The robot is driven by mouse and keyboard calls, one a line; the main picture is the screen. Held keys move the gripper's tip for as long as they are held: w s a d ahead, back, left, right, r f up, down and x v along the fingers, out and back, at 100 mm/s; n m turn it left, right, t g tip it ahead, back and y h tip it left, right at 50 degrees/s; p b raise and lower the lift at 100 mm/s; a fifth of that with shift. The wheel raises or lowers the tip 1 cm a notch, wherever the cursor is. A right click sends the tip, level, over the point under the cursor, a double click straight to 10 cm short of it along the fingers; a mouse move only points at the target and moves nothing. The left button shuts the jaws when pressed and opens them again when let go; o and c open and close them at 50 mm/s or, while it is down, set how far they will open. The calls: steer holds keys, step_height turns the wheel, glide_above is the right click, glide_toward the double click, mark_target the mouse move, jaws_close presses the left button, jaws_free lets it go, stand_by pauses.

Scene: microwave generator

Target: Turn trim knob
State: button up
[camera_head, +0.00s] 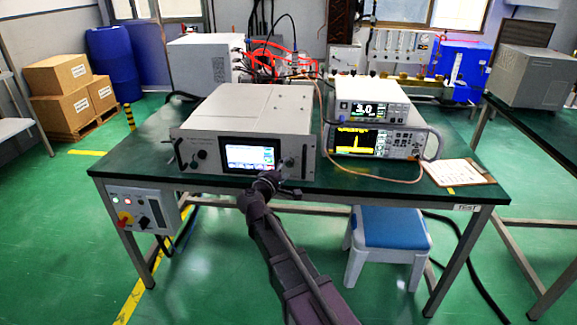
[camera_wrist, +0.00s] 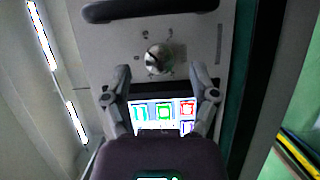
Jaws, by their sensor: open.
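The grey generator (camera_head: 245,135) stands on the dark green table, its front panel facing me. A round silver and dark knob (camera_head: 290,162), which seems to be the trim knob, sits right of the lit screen (camera_head: 250,158). In the wrist view this knob (camera_wrist: 158,58) is in the upper middle, above the screen (camera_wrist: 163,116). My gripper (camera_head: 272,181) is just in front of the panel, by the screen's lower right. In the wrist view my gripper (camera_wrist: 160,73) is open and empty, one finger on each side of the knob. I see no contact with the knob.
A black panel handle (camera_wrist: 148,10) lies beyond the knob. Another knob (camera_head: 202,154) is left of the screen. Two stacked instruments (camera_head: 372,127) and a clipboard (camera_head: 458,172) stand to the right. A blue-topped stool (camera_head: 390,228) is under the table's front edge.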

steer(key=v, duration=0.9)
steer(key=shift+s, duration=0.2)
steer(key=shift+a+f, duration=0.1)
steer(key=s+d+f+m+g+h, duration=0.1)
steer(key=d+f+m+g, duration=0.3)
steer(key=d, duration=0.5)
steer(key=s+d+f+m+g, duration=0.1)
steer(key=d+f+m+g, duration=0.1)
steer(key=d+f+g, duration=0.5)
steer(key=s+d+f+m+g+y, duration=0.3)
steer(key=s+d+f+y, duration=0.1)
steer(key=s+d, duration=0.25)
steer(key=s+d+f+m+g+y, duration=0.2)
steer(key=s+d+f+m+y, duration=0.15)
steer(key=s+d, duration=0.3)
step_height(320, 180, up, 23)
steer(key=p, duration=2.3)
steer(key=shift+a+r+y, duration=0.2)
steer(key=shift+a+y, duration=0.15)
